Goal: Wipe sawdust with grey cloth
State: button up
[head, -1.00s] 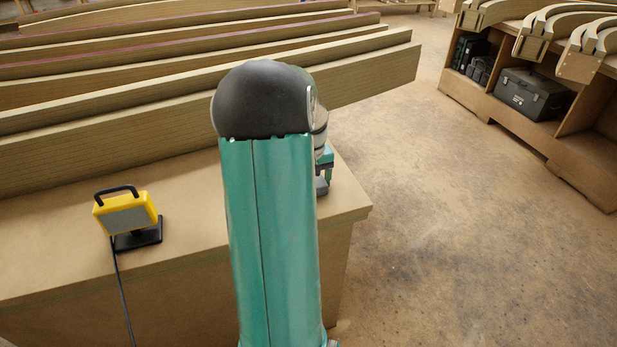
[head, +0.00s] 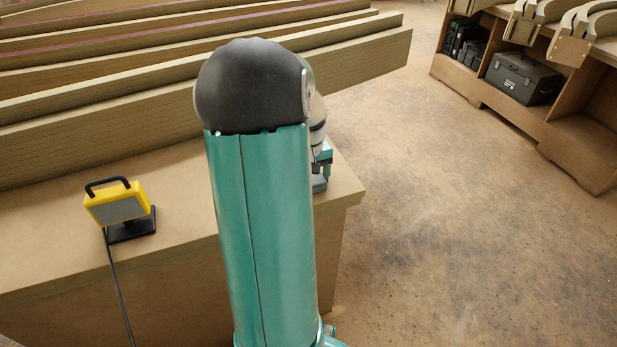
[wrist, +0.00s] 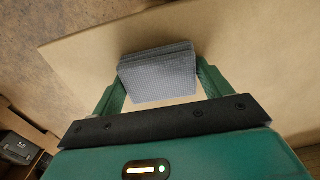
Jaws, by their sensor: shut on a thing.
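The grey cloth (wrist: 158,75) is a folded pad with a woven surface. In the wrist view my gripper (wrist: 160,82) is shut on it, with one green finger at each side. In the head view my arm hides most of the gripper, and a small grey part of the cloth (head: 320,184) shows at the arm's right side, at the bench top near its right end. I cannot tell whether the cloth touches the top. The bench top (head: 180,245) is tan and plain; I cannot make out separate sawdust on it.
A yellow work lamp (head: 118,205) with a black base and cable stands on the bench left of my arm. Long curved laminated beams (head: 350,58) lie along the back. A shelf unit with a dark toolbox (head: 523,77) is at the upper right. Open floor (head: 450,220) lies right of the bench.

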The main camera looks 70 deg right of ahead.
jog(key=shift+r, duration=2.95)
jog(key=shift+r, duration=1.5)
